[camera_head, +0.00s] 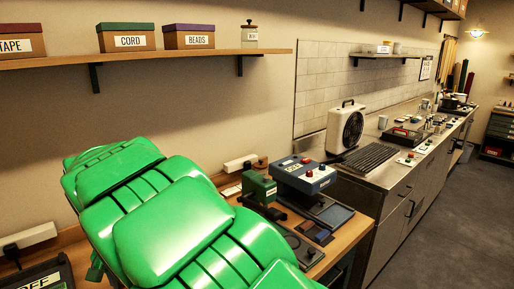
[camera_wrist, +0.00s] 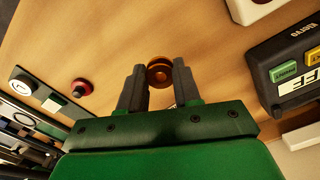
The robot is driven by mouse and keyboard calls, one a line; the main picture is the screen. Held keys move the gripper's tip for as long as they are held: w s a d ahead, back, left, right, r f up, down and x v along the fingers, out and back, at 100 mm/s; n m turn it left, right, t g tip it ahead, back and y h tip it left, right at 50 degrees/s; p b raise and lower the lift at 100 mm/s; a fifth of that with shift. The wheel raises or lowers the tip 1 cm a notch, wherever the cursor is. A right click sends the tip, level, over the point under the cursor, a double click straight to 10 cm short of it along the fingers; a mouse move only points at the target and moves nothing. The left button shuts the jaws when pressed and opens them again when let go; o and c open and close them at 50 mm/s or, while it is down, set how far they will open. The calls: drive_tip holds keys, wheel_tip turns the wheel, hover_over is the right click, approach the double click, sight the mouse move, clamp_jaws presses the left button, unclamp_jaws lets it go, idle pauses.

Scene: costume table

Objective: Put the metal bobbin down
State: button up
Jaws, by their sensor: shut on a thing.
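In the wrist view, the metal bobbin (camera_wrist: 159,67) is a small copper-coloured spool with a flanged rim. It sits between the two dark fingers of my gripper (camera_wrist: 159,78), near their tips, and the gripper is shut on it. The wooden tabletop (camera_wrist: 200,35) fills the view behind it. I cannot tell whether the bobbin touches the wood or hangs just above it. In the head view, my green arm covers the left front, and the gripper and bobbin are hidden.
In the wrist view, a dark box with a green button (camera_wrist: 284,73) stands at the right, and a red knob (camera_wrist: 81,88) at the left. Wood around the bobbin is bare. In the head view, a blue box (camera_head: 304,174) stands on the bench, right of my arm.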

drive_tip(key=w+d+m, duration=0.1)
drive_tip(key=w+d, duration=0.5)
drive_tip(key=d, duration=0.4)
drive_tip(key=w+d+m, duration=0.1)
drive_tip(key=w+d, duration=0.5)
drive_tip(key=d, duration=0.3)
drive_tip(key=w+d+m, duration=0.1)
drive_tip(key=w+d, duration=0.1)
drive_tip(key=d, duration=0.9)
drive_tip(key=w+d, duration=0.3)
drive_tip(key=d, duration=0.8)
drive_tip(key=w+d+f, duration=0.3)
drive_tip(key=w+d, duration=0.2)
drive_tip(key=d, duration=0.4)
drive_tip(key=shift+m, duration=0.4)
drive_tip(key=w, duration=0.2)
drive_tip(key=w+f, duration=0.1)
drive_tip(key=w, duration=0.3)
drive_tip(key=shift+w+d+f, duration=0.15)
drive_tip(key=shift+w+f, duration=0.05)
drive_tip(key=shift+f, duration=0.2)
drive_tip(key=shift+r, duration=0.1)
